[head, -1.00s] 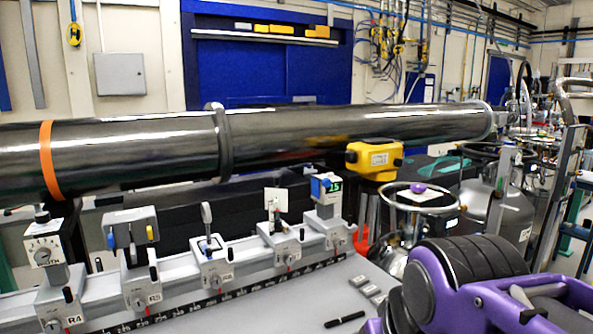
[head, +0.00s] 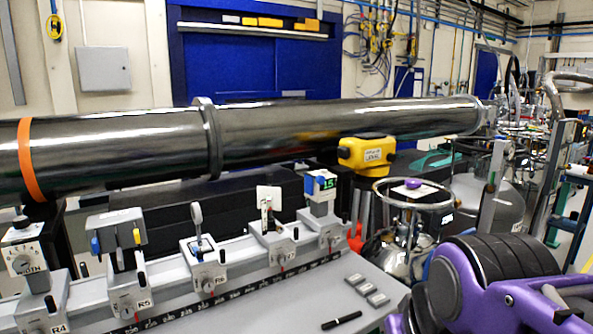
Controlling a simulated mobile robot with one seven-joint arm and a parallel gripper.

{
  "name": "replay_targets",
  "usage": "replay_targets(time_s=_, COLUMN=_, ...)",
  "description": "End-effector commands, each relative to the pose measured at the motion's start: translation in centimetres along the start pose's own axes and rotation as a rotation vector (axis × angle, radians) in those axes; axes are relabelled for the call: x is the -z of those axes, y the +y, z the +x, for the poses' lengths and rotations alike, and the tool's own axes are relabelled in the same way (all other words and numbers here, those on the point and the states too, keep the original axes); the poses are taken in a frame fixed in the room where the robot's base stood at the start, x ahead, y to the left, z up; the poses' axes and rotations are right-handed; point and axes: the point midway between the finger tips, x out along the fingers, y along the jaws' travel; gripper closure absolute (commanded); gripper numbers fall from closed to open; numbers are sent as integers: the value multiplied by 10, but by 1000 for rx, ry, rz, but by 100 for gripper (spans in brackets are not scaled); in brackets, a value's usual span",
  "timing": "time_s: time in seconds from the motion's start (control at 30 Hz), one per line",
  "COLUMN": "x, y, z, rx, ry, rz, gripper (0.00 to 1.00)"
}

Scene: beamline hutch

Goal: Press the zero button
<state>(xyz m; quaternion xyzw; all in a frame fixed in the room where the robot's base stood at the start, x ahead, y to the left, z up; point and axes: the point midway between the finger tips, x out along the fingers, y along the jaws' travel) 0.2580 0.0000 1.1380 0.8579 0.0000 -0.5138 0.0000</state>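A small device with a blue face and a green-lit readout (head: 321,186) stands on a grey carrier at the far end of a grey optical rail (head: 160,296). The readout seems to show 1.5. A zero button cannot be made out on it or elsewhere at this size. Purple and black parts of my own arm fill the lower right corner, to the right of the rail and apart from the device. My gripper's fingertips do not show.
Several other carriers stand along the rail, among them R5 (head: 122,270) and R6 (head: 204,266). A large steel tube (head: 330,130) crosses behind. A black pen (head: 342,321) and small grey blocks (head: 366,290) lie on the grey tabletop. A yellow instrument (head: 366,155) stands beyond.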

Motion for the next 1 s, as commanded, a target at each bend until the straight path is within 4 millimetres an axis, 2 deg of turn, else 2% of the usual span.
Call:
replay_targets(time_s=0.03, x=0, y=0, z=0, rx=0, ry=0, rz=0, gripper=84)
replay_targets(time_s=0.1, x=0, y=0, z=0, rx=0, ry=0, rz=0, gripper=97)
replay_targets(time_s=0.13, x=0, y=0, z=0, rx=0, ry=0, rz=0, gripper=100)
replay_targets(time_s=1.0, x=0, y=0, z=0, rx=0, ry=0, rz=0, gripper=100)
